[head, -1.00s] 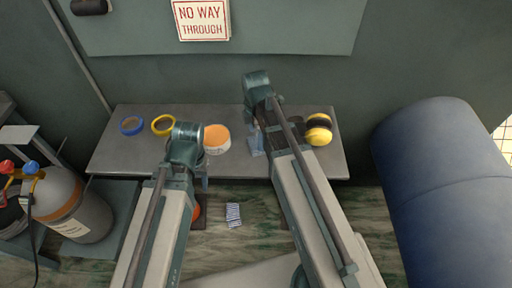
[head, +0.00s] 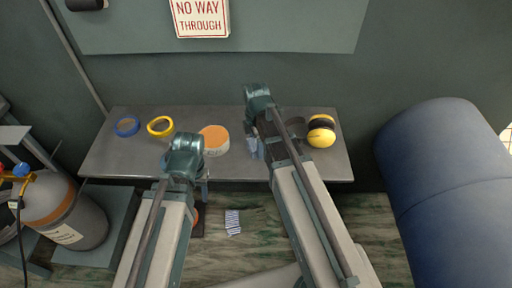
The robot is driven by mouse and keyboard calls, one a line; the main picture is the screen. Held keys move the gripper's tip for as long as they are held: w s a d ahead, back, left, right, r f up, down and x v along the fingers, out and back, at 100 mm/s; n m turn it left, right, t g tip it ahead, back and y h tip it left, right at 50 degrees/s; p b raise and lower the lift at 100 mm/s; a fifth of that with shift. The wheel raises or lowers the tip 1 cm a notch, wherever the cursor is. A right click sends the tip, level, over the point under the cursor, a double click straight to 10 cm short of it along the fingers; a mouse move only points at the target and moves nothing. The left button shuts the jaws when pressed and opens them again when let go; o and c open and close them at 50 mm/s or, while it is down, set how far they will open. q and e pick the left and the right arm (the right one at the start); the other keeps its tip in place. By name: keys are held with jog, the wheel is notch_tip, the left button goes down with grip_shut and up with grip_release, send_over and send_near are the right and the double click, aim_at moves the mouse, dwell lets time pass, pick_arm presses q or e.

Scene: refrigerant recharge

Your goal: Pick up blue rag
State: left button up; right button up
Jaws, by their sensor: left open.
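A small blue-and-white striped cloth (head: 232,222), which looks like the blue rag, lies on the green-brown floor in front of the table, between my two arms. My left gripper (head: 204,190) points down near the table's front edge, left of the cloth and apart from it. It is mostly hidden behind its own wrist; it is open. My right gripper (head: 254,149) points down over the middle of the table, farther back than the cloth. Its arm covers most of it, so I cannot tell its jaw state.
The grey table (head: 110,160) holds a blue tape roll (head: 127,126), a yellow tape roll (head: 160,127), an orange-topped round tub (head: 213,140) and yellow earmuffs (head: 321,131). A gas cylinder (head: 70,215) stands at left, a large blue drum (head: 445,180) at right.

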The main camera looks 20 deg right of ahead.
aim_at(255, 145)
jog(key=c, duration=0.4)
jog(key=shift+c, duration=0.2)
notch_tip(255, 145, up, 4)
jog(key=p, duration=0.3)
jog(key=shift+f+p, duration=0.2)
jog(key=shift+p, duration=0.1)
jog(key=shift+s+a+r, duration=0.2)
jog(key=shift+r, duration=0.05)
jog(key=s+a+p, duration=0.1)
jog(key=s+a, duration=0.8)
jog(key=a, duration=0.3)
jog(key=shift+a+r, duration=0.2)
jog(key=shift+r, duration=0.25)
jog(key=shift+s, duration=0.1)
